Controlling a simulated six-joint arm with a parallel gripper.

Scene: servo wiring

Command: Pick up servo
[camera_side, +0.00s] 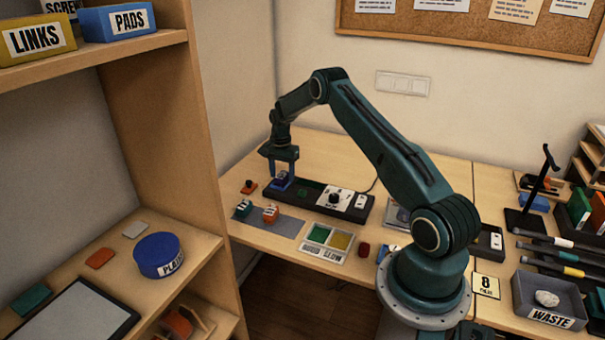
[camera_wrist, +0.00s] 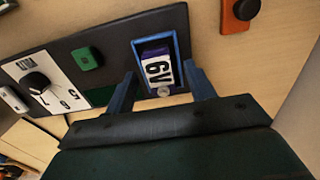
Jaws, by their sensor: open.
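A dark purple servo (camera_wrist: 160,68) with a white 6V label sits in a blue cradle (camera_wrist: 138,50) at one end of a black test board (camera_wrist: 110,42) in the wrist view. In the side view the blue cradle (camera_side: 281,186) is on the left end of the black board (camera_side: 312,204). My gripper (camera_wrist: 161,82) is open, its two blue fingers on either side of the servo's near end. In the side view my gripper (camera_side: 280,172) is low over the cradle. I cannot tell whether the fingers touch the servo.
A green block (camera_wrist: 87,58) and a white dial panel (camera_wrist: 44,84) are on the board. An orange piece with a black knob (camera_wrist: 238,14) lies beside it.

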